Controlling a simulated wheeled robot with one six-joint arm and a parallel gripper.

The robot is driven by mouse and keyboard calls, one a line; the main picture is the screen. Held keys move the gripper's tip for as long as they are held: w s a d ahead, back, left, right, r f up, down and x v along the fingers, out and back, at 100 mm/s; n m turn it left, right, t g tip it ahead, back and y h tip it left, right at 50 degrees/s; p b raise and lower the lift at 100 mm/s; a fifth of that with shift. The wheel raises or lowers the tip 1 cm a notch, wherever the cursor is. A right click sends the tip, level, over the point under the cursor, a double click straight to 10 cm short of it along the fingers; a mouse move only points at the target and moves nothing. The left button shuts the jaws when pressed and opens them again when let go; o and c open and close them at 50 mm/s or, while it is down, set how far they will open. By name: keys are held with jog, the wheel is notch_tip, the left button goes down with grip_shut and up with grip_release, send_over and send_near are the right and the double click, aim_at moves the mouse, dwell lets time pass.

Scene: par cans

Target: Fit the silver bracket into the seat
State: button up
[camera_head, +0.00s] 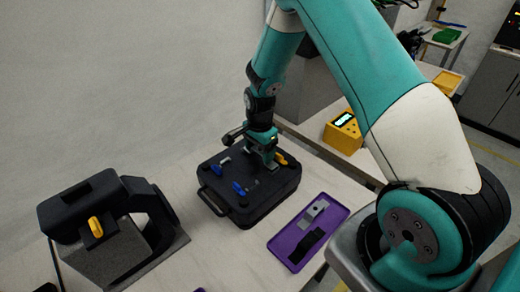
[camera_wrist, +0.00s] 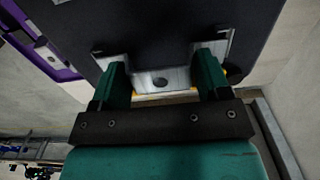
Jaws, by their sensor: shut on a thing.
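My gripper (camera_head: 264,162) is at the far part of the top of a dark case (camera_head: 229,207). Metal also shows beside both fingertips. The bracket is at or just above the dark case top (camera_wrist: 165,28); whether it touches cannot be told. The seat cannot be made out, and the gripper hides much of this spot in the head view.
Blue clamps (camera_head: 238,188) and a yellow clamp (camera_head: 281,159) stand on the case. A purple tray (camera_head: 275,246) with a silver part (camera_head: 315,210) and a black piece (camera_head: 306,249) lies to its right. A dark fixture (camera_head: 125,225) stands left. A yellow box (camera_head: 343,130) is behind.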

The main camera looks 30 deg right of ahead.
jog(key=shift+f+b, duration=0.35)
jog(key=shift+f, duration=0.25)
jog(key=o, duration=1.1)
jog(key=shift+r, duration=0.1)
notch_tip(320, 180, up, 17)
jog(key=b, duration=0.3)
jog(key=s+a+r+n+y, duration=0.1)
jog(key=s+a+r+n, duration=0.1)
jog(key=s+a+n, duration=0.4)
jog(key=s+a+r+n+y, duration=0.1)
jog(key=s+a+r+n, duration=0.2)
jog(key=s+a+n, duration=0.3)
jog(key=s+a+r+n+y, duration=0.2)
jog(key=s+a+n, duration=0.3)
jog(key=s+n, duration=0.6)
jog(key=shift+s+a+r, duration=0.15)
jog(key=shift+s, duration=0.45)
jog(key=shift+s+a+r, duration=0.1)
jog(key=shift+s+r, duration=0.1)
jog(key=shift+s, duration=0.45)
jog(key=shift+s+a+r, duration=0.15)
jog(key=shift+s, duration=0.45)
